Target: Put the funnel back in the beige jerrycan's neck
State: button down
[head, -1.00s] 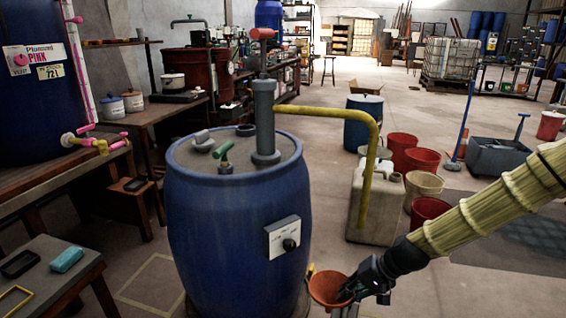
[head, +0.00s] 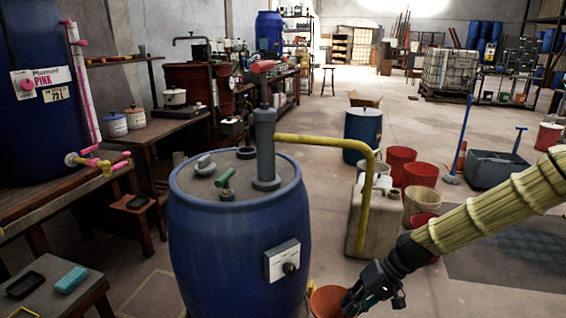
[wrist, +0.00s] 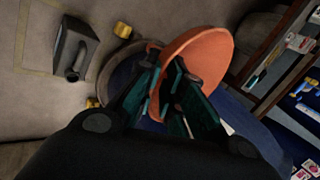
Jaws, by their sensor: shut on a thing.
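The orange funnel (head: 327,302) is at the bottom edge of the head view, right of the blue drum, its lower part cut off. My gripper (head: 352,298) is shut on it at the rim. In the wrist view the funnel (wrist: 200,62) lies between and beyond the teal fingers (wrist: 168,100), its wide mouth tilted; its spout is not clear. The beige jerrycan (head: 372,222) stands on the floor behind and right of the drum.
The blue drum (head: 235,240) with a grey pump and yellow pipe (head: 365,200) stands left of my gripper. Red buckets (head: 420,173) and a beige bucket (head: 417,204) stand right of the jerrycan. Open floor lies farther back.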

jog(key=shift+s+r+p, duration=0.25)
jog(key=shift+r+p, duration=1.25)
jog(key=shift+p, duration=1)
jog(key=shift+s+r+p, duration=0.2)
jog(key=shift+r+p, duration=1.3)
jog(key=shift+p, duration=1)
jog(key=shift+s+r+p, duration=0.25)
jog(key=shift+r+p, duration=1.25)
jog(key=shift+p, duration=1)
jog(key=r+p, duration=0.2)
jog(key=p, duration=0.2)
jog(key=s+r+p, duration=0.1)
jog(key=r+p, duration=0.2)
jog(key=p, duration=0.2)
jog(key=shift+s, duration=0.15)
